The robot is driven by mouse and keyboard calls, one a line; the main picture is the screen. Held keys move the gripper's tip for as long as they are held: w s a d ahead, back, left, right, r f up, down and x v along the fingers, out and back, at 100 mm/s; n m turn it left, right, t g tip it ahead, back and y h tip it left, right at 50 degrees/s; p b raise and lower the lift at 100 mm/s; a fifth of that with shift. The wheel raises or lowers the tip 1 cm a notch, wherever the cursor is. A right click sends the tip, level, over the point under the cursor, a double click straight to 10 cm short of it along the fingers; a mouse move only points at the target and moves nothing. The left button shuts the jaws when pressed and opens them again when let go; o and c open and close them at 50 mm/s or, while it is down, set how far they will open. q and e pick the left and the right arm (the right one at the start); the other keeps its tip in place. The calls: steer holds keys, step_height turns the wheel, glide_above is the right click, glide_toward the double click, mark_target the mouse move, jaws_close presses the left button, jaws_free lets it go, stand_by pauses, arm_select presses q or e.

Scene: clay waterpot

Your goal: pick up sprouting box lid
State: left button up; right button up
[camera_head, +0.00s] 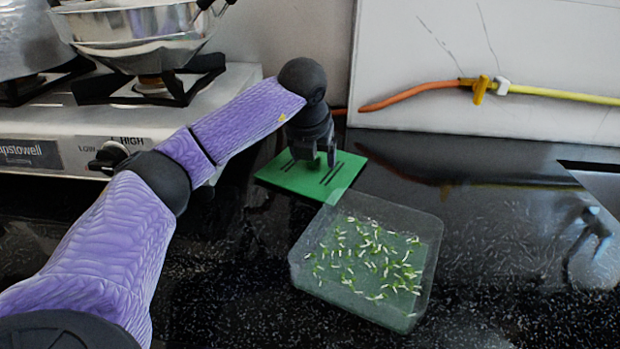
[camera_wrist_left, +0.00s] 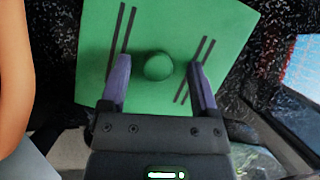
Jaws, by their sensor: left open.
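The sprouting box lid (camera_head: 311,177) is a flat green square with dark slots, lying on the black counter behind the sprouting box. In the left wrist view the lid (camera_wrist_left: 215,33) has a round green knob (camera_wrist_left: 158,66) at its middle. My left gripper (camera_head: 319,160) points down over the lid. In the left wrist view its two fingers (camera_wrist_left: 160,82) are open, one on each side of the knob, with gaps showing between. The head view hides the knob behind the gripper. My right gripper is not in view.
The clear sprouting box (camera_head: 365,262) with green sprouts stands just in front of the lid. A gas stove (camera_head: 60,150) with metal pots (camera_head: 140,30) is at the left. An orange and yellow hose (camera_head: 560,95) runs along the back wall. The counter right of the box is mostly clear.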

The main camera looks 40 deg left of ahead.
arm_select(q)
steer(key=shift+a+r, duration=0.1)
steer(key=shift+a, duration=0.05)
jaws_close()
steer(key=shift+r, duration=0.15)
